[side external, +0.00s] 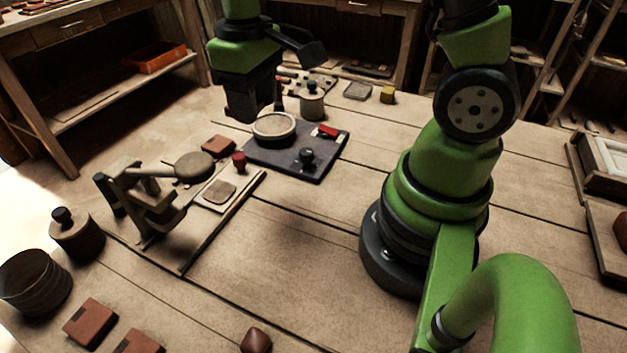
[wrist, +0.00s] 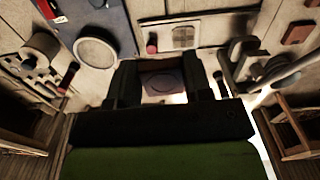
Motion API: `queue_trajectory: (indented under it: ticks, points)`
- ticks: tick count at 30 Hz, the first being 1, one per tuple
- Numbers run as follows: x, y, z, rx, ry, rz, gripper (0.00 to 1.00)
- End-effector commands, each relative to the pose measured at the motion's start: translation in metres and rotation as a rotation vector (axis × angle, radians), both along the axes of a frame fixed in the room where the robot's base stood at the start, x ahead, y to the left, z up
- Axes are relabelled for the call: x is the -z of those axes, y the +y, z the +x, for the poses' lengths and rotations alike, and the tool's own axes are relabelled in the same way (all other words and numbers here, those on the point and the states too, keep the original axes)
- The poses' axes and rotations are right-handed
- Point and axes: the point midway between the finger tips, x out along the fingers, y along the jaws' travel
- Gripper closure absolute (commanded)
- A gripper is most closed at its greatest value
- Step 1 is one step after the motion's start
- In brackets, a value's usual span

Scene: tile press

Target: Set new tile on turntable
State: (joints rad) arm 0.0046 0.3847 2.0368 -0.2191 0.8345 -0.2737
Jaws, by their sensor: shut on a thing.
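The turntable (side external: 273,127) is a round pale disc with a light rim on a dark blue-grey board; it also shows in the wrist view (wrist: 97,51). My gripper (side external: 250,118) is above the bench, just behind and left of the turntable in the side view. In the wrist view my gripper (wrist: 164,85) is shut on a flat tile (wrist: 162,82) with a faint round mark, held between its two dark fingers. The turntable is up and to the left of the tile there, apart from it. In the side view the held tile is hidden or too dark to tell.
The dark board (side external: 290,165) also carries a black knob (side external: 307,157) and a red block (side external: 328,131). A lever press (side external: 150,200) and a plate with a square tile (side external: 220,192) stand left. A red-brown tile (side external: 218,146) shows near the press.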

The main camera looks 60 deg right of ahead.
Motion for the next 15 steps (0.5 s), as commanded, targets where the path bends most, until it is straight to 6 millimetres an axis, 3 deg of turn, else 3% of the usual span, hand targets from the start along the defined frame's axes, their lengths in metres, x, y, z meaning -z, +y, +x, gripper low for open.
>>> queue_trajectory:
  ticks: [5, 15]
  points:
    - [0.018, -0.006, -0.010, -0.270, 0.008, 0.001, 0.78]
    - [0.059, -0.021, -0.043, -1.076, 0.008, 0.005, 0.78]
